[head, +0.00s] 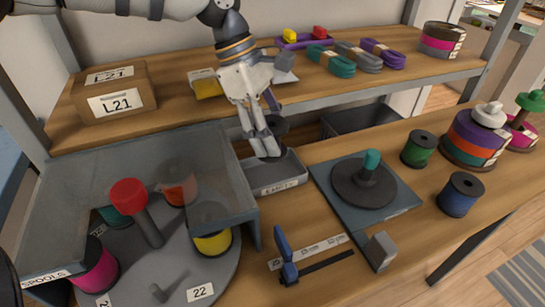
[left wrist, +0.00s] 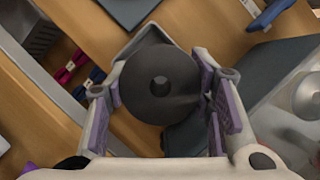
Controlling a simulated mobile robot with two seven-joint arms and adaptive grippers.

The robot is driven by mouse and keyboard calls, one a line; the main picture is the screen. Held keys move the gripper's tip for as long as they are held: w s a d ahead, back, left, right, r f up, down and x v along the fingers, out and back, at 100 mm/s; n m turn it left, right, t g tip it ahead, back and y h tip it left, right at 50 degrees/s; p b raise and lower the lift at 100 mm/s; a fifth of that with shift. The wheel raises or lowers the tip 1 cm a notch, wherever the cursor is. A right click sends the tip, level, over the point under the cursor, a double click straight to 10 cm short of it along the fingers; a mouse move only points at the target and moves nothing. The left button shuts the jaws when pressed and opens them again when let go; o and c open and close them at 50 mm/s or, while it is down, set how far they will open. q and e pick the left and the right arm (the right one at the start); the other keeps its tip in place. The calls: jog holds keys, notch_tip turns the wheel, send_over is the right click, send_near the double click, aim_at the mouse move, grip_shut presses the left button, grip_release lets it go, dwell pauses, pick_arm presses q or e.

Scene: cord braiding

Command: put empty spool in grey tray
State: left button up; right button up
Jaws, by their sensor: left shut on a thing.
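My left gripper (head: 264,146) reaches down from the top of the head view, over the back part of the grey tray (head: 283,185). It is shut on a dark empty spool (head: 277,124), partly hidden behind the fingers. In the left wrist view the round end of the spool (left wrist: 158,82) sits between the purple-padded fingers of the left gripper (left wrist: 160,105). The spool looks to be held above the tray; I cannot tell the exact gap. The tray has a label on its front wall, and its visible floor looks bare. My right gripper is not in view.
A grey housing (head: 130,150) with a spool turntable (head: 140,275) stands left of the tray. A square base with a round plate and teal-topped post (head: 371,160) stands right. Green (head: 419,149) and blue (head: 460,195) spools stand farther right. The upper shelf edge (head: 350,93) runs behind.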

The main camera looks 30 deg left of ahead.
pick_arm(q)
notch_tip(320, 180, down, 6)
jog(key=shift+f, duration=0.1)
jog(key=shift+s, duration=0.1)
jog(key=shift+f, duration=0.1)
jog(key=o, duration=1.1)
jog(key=shift+o, duration=0.2)
jog(key=shift+r, duration=0.4)
jog(key=v, duration=0.7)
